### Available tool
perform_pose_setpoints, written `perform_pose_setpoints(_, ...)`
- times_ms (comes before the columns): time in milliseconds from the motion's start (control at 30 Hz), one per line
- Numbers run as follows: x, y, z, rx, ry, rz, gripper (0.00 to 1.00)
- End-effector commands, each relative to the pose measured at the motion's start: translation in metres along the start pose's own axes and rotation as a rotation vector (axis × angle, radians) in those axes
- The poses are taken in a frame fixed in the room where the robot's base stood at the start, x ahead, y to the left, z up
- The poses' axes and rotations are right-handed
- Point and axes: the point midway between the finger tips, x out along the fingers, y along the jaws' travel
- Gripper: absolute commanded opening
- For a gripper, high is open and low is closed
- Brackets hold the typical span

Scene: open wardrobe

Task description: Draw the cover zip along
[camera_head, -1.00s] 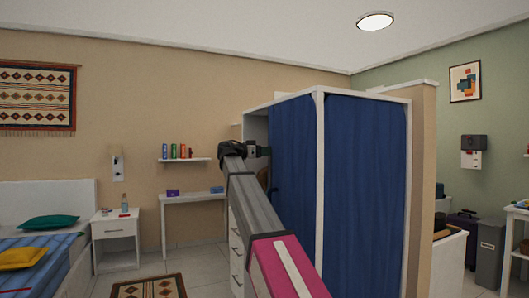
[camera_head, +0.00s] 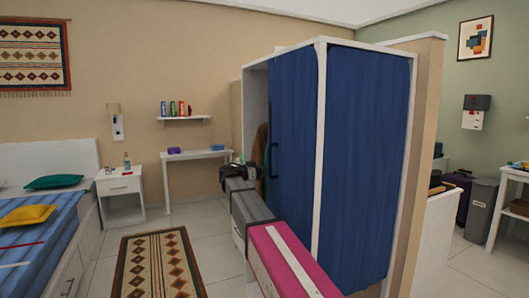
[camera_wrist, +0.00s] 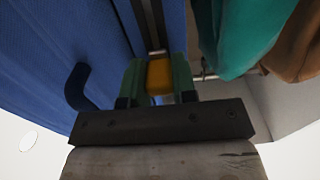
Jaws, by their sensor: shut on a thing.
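A blue cover (camera_head: 293,135) hangs on the white-framed wardrobe and also fills the left of the wrist view (camera_wrist: 60,45). In the wrist view a dark zip track (camera_wrist: 150,22) runs along the cover's edge. A yellow zip pull (camera_wrist: 159,77) sits at its lower end, between the green fingers of my gripper (camera_wrist: 158,82), which is shut on it. In the head view my gripper (camera_head: 254,171) is at the left side of the wardrobe, by the open gap; the pull is too small to make out there.
Green (camera_wrist: 238,35) and brown clothes (camera_wrist: 298,45) hang close to the right of my gripper inside the wardrobe. A dark curved handle (camera_wrist: 75,88) stands out from the blue side. A patterned rug (camera_head: 158,262) lies on open floor at left, near the bed.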

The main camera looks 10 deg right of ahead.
Motion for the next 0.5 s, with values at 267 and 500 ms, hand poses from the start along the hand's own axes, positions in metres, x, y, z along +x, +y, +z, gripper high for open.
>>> perform_pose_setpoints(267,-0.001,0.001,0.064,-0.002,0.0,0.0,0.0)
perform_pose_setpoints(500,-0.001,0.0,0.089,-0.001,0.0,0.0,0.0)
